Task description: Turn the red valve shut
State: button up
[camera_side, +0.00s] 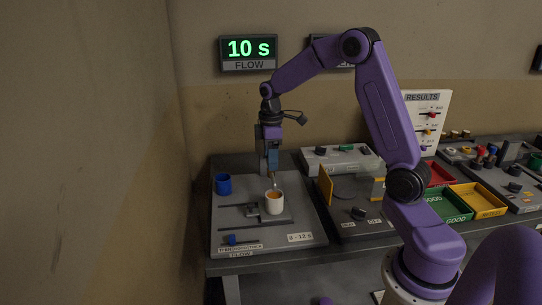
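I cannot make out a red valve for certain. Small red-topped parts (479,153) stand on the grey panel at the far right, too small to identify. My gripper (273,180) points down over a white cup (275,205) with orange contents, on the left grey board. A thin, light piece shows between the fingertips and the cup. I cannot tell whether my gripper holds it, or whether the fingers are open or shut.
A blue cup (223,183) and a small blue part (231,239) are on the left board (302,222). A wall display (248,53) reads "10 s FLOW". Red (441,173), green (449,205) and yellow (481,199) trays lie right of centre, partly behind my arm.

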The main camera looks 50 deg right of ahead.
jog(key=shift+m, duration=0.4)
jog(key=m, duration=0.3)
jog(key=shift+m, duration=0.4)
jog(key=m, duration=1.3)
jog(key=shift+r+m, duration=0.1)
jog(key=shift+m, duration=0.2)
jog(key=o, duration=0.8)
